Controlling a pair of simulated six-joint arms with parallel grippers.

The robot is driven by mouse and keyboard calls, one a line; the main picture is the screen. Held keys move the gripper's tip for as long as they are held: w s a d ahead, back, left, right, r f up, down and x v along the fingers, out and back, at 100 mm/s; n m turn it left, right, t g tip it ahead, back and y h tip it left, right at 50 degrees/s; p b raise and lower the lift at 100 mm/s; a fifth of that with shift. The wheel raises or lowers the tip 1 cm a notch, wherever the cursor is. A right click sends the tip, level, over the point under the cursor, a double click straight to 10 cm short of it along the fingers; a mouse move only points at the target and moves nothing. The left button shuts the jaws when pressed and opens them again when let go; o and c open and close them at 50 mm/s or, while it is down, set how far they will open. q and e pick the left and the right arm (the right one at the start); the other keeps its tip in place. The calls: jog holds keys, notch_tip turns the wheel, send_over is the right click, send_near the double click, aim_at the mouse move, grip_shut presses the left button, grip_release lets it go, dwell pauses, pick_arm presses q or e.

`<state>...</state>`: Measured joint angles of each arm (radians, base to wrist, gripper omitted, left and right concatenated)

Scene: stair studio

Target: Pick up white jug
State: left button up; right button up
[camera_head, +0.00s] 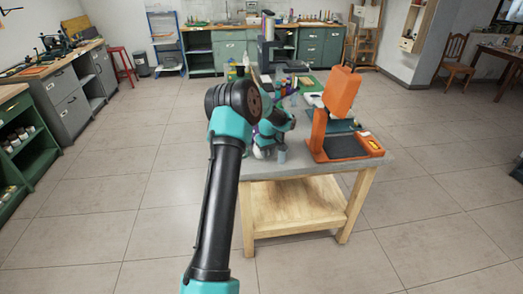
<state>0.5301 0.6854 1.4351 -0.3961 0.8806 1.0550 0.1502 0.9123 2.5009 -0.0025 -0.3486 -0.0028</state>
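A white rounded thing (262,153), which looks like the white jug, shows at the near left corner of the work table (290,170). My arm hides most of it, and I cannot make out its handle or spout. My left arm reaches up from the bottom of the picture and bends down over this corner. My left gripper (281,152) is low over the tabletop, close beside the white thing. Its fingers are too small and overlapped to show whether they are open or touch it. My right gripper is not seen.
An orange machine (340,115) with a black bed stands on the table just right of the gripper. Several bottles and a green mat (310,83) lie farther back. Grey drawers (65,95) stand at the left. The tiled floor around the table is clear.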

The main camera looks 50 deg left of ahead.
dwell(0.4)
pick_arm(q)
grip_shut()
